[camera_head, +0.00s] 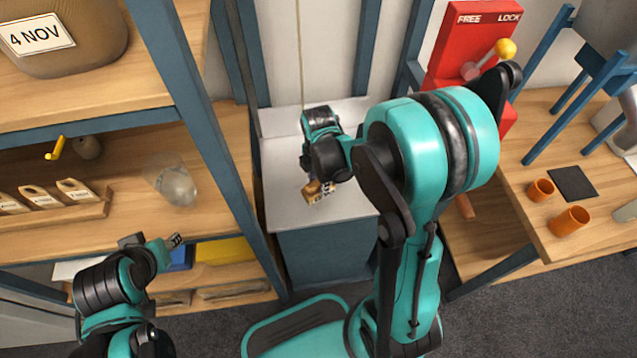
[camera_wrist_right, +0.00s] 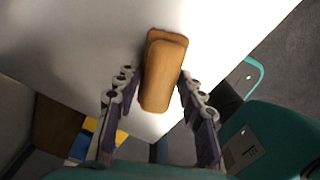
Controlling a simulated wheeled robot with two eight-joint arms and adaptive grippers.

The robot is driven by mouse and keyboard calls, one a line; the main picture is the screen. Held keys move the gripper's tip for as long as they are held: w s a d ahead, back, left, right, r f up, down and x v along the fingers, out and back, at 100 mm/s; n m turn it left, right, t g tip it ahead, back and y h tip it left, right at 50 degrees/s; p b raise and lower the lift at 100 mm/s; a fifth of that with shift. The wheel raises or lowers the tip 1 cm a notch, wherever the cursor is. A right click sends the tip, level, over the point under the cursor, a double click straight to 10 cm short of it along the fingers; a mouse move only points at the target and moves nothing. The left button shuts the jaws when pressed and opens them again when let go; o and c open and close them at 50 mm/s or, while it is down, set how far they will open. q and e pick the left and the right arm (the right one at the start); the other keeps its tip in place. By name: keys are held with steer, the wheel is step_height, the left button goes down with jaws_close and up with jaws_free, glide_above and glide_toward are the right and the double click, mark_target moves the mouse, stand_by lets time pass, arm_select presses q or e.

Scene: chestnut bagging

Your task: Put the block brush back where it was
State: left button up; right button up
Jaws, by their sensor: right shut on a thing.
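The block brush (camera_head: 312,189) is a small tan wooden block with rounded ends. My right gripper (camera_head: 322,188) is shut on it, over the white top of the cabinet (camera_head: 283,160). In the right wrist view the brush (camera_wrist_right: 163,75) sits between the two fingers of my right gripper (camera_wrist_right: 158,95), one finger on each side. Its underside is hidden, and I cannot tell whether it touches the white top. My left gripper (camera_head: 172,241) is at the lower left, in front of the shelf and away from the brush; its opening is unclear.
A red FREE/LOCK box (camera_head: 468,40) with a yellow-knobbed lever stands behind my right arm. Orange cups (camera_head: 569,221) and a dark square (camera_head: 572,183) are on the right table. The left shelf (camera_head: 120,215) holds small labelled bags and a clear glass vessel (camera_head: 177,186). A cord hangs above the cabinet.

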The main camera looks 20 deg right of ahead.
steer(key=o, duration=1.1)
step_height(320, 180, up, 11)
steer(key=p, duration=0.5)
steer(key=s+a+r+m+t, duration=0.1)
steer(key=s+r+m+t, duration=0.1)
steer(key=m, duration=0.4)
steer(key=s+a+r+m+t, duration=0.1)
steer(key=s+r+m+t, duration=0.1)
steer(key=s+r+m, duration=0.2)
steer(key=s+a+r+m+t, duration=0.1)
steer(key=s+r+m+t, duration=0.2)
steer(key=m, duration=0.6)
steer(key=shift+a+m, duration=0.3)
